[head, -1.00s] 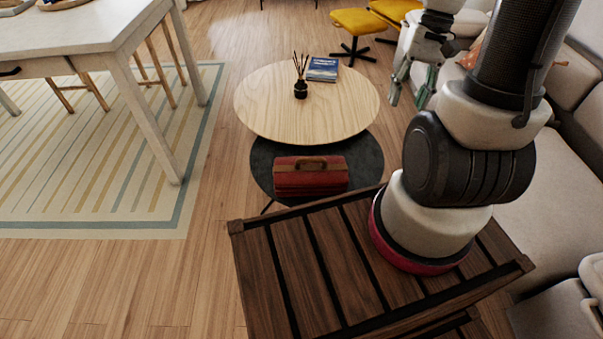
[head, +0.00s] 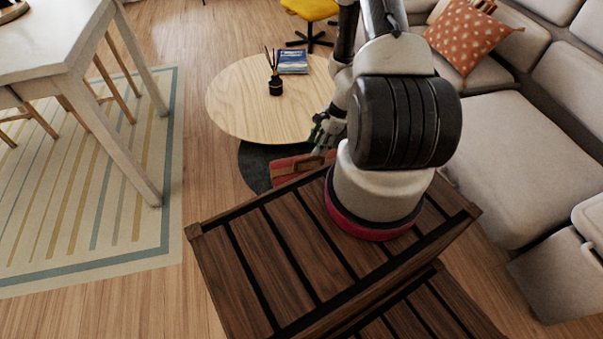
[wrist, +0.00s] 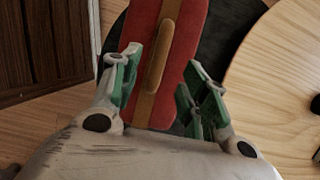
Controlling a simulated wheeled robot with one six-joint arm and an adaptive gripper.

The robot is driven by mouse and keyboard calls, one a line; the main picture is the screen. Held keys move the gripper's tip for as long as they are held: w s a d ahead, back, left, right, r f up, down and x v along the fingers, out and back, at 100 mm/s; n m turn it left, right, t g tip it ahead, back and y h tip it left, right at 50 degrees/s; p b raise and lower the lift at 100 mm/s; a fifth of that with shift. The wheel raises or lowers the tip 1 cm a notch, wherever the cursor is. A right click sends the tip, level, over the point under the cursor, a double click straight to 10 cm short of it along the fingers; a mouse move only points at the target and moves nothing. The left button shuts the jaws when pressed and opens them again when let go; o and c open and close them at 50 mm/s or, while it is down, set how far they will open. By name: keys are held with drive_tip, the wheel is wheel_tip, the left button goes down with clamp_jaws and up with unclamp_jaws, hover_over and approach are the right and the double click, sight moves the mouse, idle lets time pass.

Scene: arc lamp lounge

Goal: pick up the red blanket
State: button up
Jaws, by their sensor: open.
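The red blanket (head: 290,168) is a folded red bundle with a tan strap and handle. It lies on the low black round table (head: 254,172), partly hidden by my arm in the head view. In the wrist view the blanket (wrist: 186,50) runs lengthwise between the fingers, with its brown handle (wrist: 160,57) near the middle. My gripper (wrist: 160,80) is open, with one green-padded finger on each side of the blanket's near end. In the head view my gripper (head: 322,135) is just above the blanket's right part. I cannot tell whether the fingers touch it.
A round wooden coffee table (head: 235,105) overlaps the black table and holds a reed diffuser (head: 276,85) and a blue book (head: 293,60). A beige sofa (head: 530,160) stands right. A white table (head: 50,50) stands left on a striped rug; bare floor lies between.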

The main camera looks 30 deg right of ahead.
sight(310, 157)
drive_tip(key=x, duration=0.7)
drive_tip(key=shift+a+f, duration=0.2)
drive_tip(key=shift+f, duration=0.05)
drive_tip(key=shift+c, duration=0.2)
clamp_jaws()
